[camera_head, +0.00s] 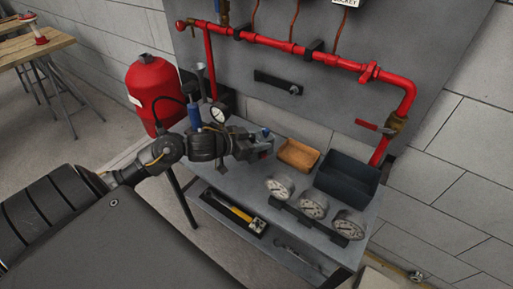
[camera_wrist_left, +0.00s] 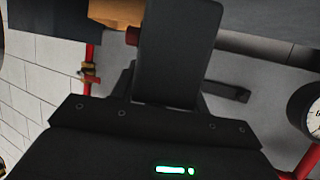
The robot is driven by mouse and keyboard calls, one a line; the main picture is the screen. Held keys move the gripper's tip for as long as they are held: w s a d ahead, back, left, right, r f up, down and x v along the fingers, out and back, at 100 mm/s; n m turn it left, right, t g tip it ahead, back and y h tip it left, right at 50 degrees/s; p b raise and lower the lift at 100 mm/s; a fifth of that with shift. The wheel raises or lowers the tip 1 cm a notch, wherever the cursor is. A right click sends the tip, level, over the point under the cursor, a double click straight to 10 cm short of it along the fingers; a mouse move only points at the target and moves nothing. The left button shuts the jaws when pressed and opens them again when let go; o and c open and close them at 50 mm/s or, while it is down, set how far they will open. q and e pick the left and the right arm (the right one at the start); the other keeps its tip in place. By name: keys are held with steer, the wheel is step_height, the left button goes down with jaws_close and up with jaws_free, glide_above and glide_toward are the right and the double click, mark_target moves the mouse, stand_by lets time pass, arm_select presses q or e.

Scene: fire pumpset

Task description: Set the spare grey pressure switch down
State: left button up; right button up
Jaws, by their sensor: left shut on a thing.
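My left gripper (camera_head: 254,147) is above the grey bench (camera_head: 238,184), just left of the orange-brown tray. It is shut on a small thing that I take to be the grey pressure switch. The gripper hides most of it, and only small blue and red bits show at the fingertips. In the left wrist view a dark finger (camera_wrist_left: 175,55) fills the middle and hides what it holds; a small red bit shows beside it. I cannot tell whether the held thing touches the bench. My right gripper is not in view.
The orange-brown tray (camera_head: 299,155) and a dark bin (camera_head: 347,178) stand at the bench's back. Several round gauges (camera_head: 313,205) sit in a rack in front. A red pipe (camera_head: 300,50) runs along the grey panel. A hammer (camera_head: 237,211) lies on the lower shelf.

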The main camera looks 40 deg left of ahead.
arm_select(q)
steer(key=shift+w+f, duration=0.2)
steer(key=shift+f, duration=1.55)
steer(key=shift+f, duration=0.2)
steer(key=o, duration=1.2)
steer(key=shift+o, duration=0.2)
steer(key=shift+r, duration=0.15)
steer(key=v, duration=1.2)
